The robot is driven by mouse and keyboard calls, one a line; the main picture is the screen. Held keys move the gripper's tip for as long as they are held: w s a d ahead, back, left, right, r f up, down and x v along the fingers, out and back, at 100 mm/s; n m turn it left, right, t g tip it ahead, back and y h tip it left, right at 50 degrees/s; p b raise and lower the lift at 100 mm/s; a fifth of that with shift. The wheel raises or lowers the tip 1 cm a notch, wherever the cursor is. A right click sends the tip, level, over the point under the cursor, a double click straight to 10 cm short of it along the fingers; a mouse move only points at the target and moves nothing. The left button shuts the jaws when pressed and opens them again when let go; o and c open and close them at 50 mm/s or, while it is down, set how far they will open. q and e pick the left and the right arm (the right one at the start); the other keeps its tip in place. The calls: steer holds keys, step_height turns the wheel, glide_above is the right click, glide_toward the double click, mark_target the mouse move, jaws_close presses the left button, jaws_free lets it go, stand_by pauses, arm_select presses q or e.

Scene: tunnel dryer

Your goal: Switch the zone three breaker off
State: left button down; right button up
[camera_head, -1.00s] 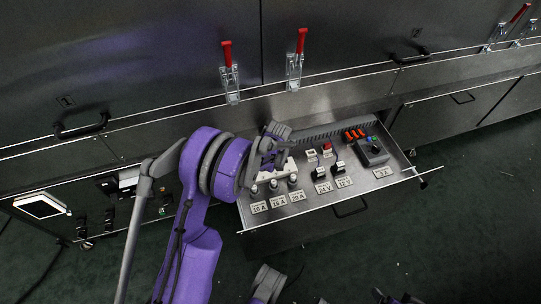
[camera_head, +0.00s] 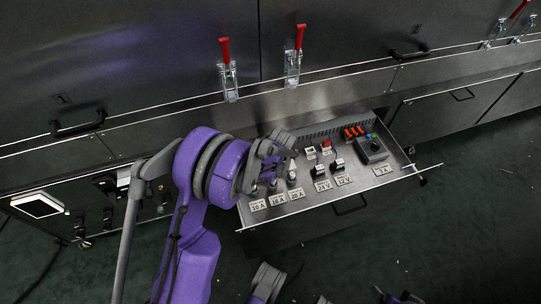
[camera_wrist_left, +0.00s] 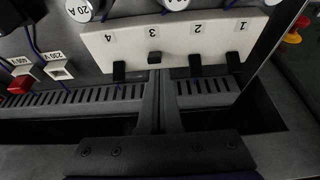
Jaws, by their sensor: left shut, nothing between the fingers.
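A white breaker strip (camera_wrist_left: 215,36) with switches numbered 1 to 4 appears upside down in the left wrist view. The zone three switch (camera_wrist_left: 154,57) shows as a short dark block, while switches 1 (camera_wrist_left: 233,62), 2 (camera_wrist_left: 195,65) and 4 (camera_wrist_left: 119,71) look longer and point toward the bottom of the picture. My left gripper (camera_wrist_left: 159,85) is shut and empty, its fingers close to the strip near switches 3 and 2; I cannot tell whether they touch. In the head view my left gripper (camera_head: 276,150) is over the drawer's left part and hides most of the strip.
The open drawer (camera_head: 325,205) also holds fuses (camera_head: 292,176), voltage sockets (camera_head: 338,164), orange pieces (camera_head: 353,131) and a black knob box (camera_head: 372,149). A slotted duct (camera_wrist_left: 75,98) runs beside the strip. Red-handled clamps (camera_head: 226,70) stand above.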

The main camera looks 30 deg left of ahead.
arm_select(q)
steer(key=shift+r, duration=0.1)
steer(key=shift+s+d+r, duration=0.3)
steer(key=shift+s+d, duration=0.1)
steer(key=shift+d, duration=0.1)
arm_select(e)
steer(key=shift+r, duration=0.2)
